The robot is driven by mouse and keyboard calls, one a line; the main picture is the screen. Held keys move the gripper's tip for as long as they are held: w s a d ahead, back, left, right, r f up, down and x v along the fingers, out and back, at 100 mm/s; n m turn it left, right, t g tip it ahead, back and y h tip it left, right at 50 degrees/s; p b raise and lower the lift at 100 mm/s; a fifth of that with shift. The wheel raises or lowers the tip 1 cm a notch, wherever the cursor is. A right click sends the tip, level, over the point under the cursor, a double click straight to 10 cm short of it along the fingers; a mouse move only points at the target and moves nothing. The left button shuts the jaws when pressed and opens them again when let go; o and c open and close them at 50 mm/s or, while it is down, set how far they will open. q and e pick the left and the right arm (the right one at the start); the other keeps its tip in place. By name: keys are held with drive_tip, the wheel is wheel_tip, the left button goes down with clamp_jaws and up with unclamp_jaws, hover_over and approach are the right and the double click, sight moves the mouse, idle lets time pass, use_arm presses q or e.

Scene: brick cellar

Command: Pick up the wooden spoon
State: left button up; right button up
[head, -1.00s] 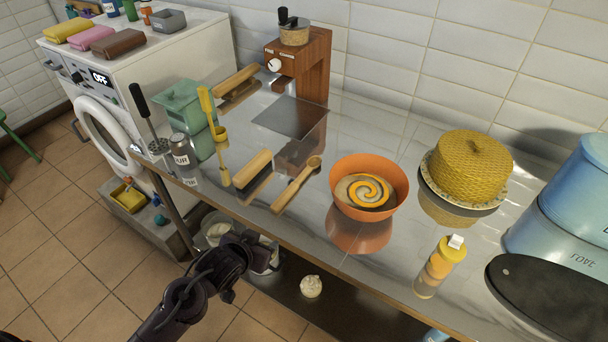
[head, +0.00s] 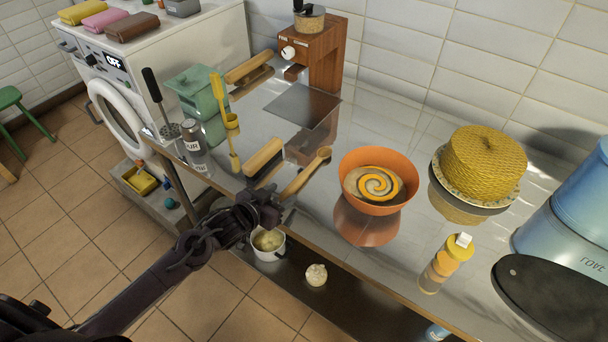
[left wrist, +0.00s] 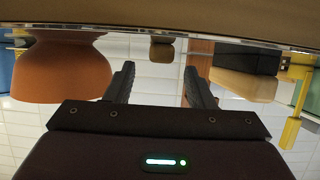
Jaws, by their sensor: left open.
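The wooden spoon (head: 307,173) lies on the metal counter between a scrubbing brush and the orange bowl. Its round head points toward the wall and its handle toward the front edge. My left gripper (head: 278,202) is at the counter's front edge, by the handle's near end, which it partly hides. In the left wrist view, which is upside down, the left gripper (left wrist: 158,85) has its jaws apart with nothing visibly held between them. A small brown rounded shape ahead of the jaws looks like the spoon (left wrist: 161,48). I cannot tell whether the gripper touches the handle.
A squeeze bottle (head: 446,262) is near the front edge. A lower shelf holds a white pot (head: 269,252).

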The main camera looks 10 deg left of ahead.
sight(294, 184)
use_arm(q)
drive_tip(key=x, duration=0.1)
drive_tip(key=p+x, duration=0.1)
drive_tip(key=x, duration=0.1)
drive_tip(key=r+x, duration=0.1)
drive_tip(key=x, duration=0.1)
drive_tip(key=shift+w+d+f, duration=0.1)
drive_tip(key=shift+w, duration=0.2)
drive_tip(key=shift+w+d+f, duration=0.15)
drive_tip(key=shift+w+f, duration=0.1)
drive_tip(key=shift+w, duration=0.1)
clamp_jaws()
drive_tip(key=shift+r, duration=0.1)
